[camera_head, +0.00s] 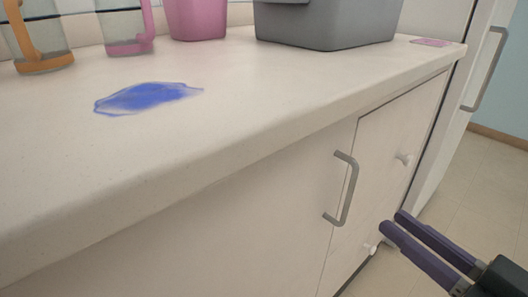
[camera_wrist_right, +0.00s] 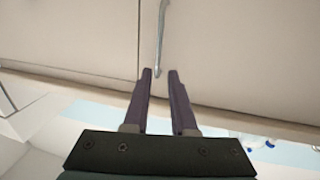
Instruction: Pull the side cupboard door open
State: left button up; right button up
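The cupboard door (camera_head: 270,222) is a pale panel below the counter, flat against the cabinet front. Its grey bar handle (camera_head: 345,190) is upright near the seam at its right edge. My right gripper (camera_head: 392,222), with dark purple fingers, is right of the handle and apart from it in the head view. In the right wrist view, the right gripper (camera_wrist_right: 160,72) is open with nothing held. The handle (camera_wrist_right: 161,35) there runs down from the top edge, its end lined up with the gap between the fingertips. My left gripper is not in view.
The counter (camera_head: 240,110) overhangs the cabinet and holds a blue stain (camera_head: 147,97), a grey bin (camera_head: 328,22), a pink container (camera_head: 197,18) and jars (camera_head: 38,35). A tall white unit with a handle (camera_head: 487,68) stands at right. Floor there is clear.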

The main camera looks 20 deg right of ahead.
aim_at(352, 192)
jog(key=w, duration=0.3)
jog(key=w+a+b, duration=0.1)
jog(key=w, duration=0.2)
jog(key=w+b, duration=0.1)
jog(key=w, duration=0.3)
jog(key=shift+a+f, duration=0.35)
jog(key=shift+f, duration=0.05)
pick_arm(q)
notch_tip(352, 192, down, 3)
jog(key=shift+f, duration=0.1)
pick_arm(e)
jog(key=shift+s, duration=0.1)
grip_shut()
dwell(0.6)
